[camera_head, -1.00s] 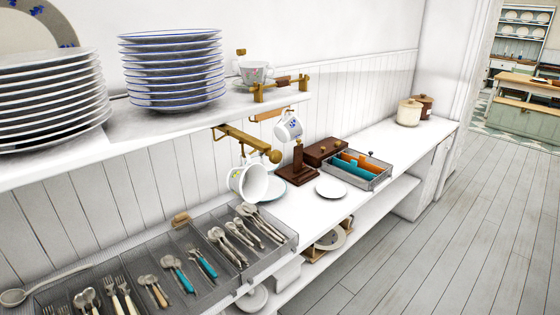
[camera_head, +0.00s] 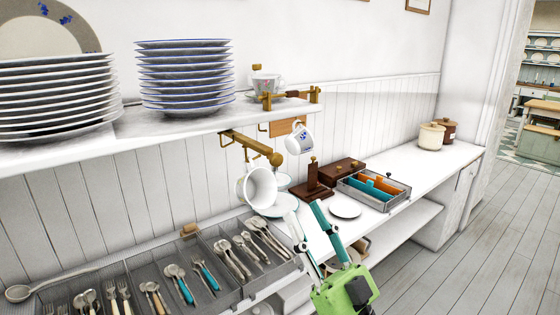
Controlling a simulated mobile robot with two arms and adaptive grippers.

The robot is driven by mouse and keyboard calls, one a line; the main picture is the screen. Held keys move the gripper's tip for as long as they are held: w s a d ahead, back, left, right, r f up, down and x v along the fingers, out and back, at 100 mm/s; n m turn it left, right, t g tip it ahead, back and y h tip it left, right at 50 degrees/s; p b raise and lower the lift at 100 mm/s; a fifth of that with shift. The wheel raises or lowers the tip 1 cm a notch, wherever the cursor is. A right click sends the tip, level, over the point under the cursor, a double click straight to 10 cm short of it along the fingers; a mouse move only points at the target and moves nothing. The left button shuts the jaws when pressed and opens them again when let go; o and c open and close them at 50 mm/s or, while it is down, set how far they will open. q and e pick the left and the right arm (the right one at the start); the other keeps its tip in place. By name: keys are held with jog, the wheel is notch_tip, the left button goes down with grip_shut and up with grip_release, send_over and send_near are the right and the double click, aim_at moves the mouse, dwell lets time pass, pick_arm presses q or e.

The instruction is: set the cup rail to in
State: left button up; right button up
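The brass cup rail (camera_head: 252,146) sticks out from under the white shelf toward the front, with a round knob at its outer end. A white cup (camera_head: 261,188) hangs below the rail, tilted. A second cup with blue flowers (camera_head: 299,139) hangs farther along under the shelf; its hook is partly hidden. My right gripper (camera_head: 304,212) comes up from the bottom edge, with its teal-backed fingers spread and nothing between them. It shows below and right of the knob and the white cup, apart from the knob. My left gripper is out of view.
Stacked plates (camera_head: 187,78) stand on the upper shelf (camera_head: 140,128), with a teacup (camera_head: 266,84) near its end. A cutlery tray (camera_head: 150,262) lies below. A dark wooden stand (camera_head: 313,184), a plate (camera_head: 345,209) and a wire tray (camera_head: 374,189) are on the counter.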

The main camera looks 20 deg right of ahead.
aim_at(279, 163)
jog(key=p+x, duration=0.5)
jog(key=x, duration=0.8)
jog(key=shift+w, duration=0.15)
jog(key=shift+f, duration=0.1)
grip_shut()
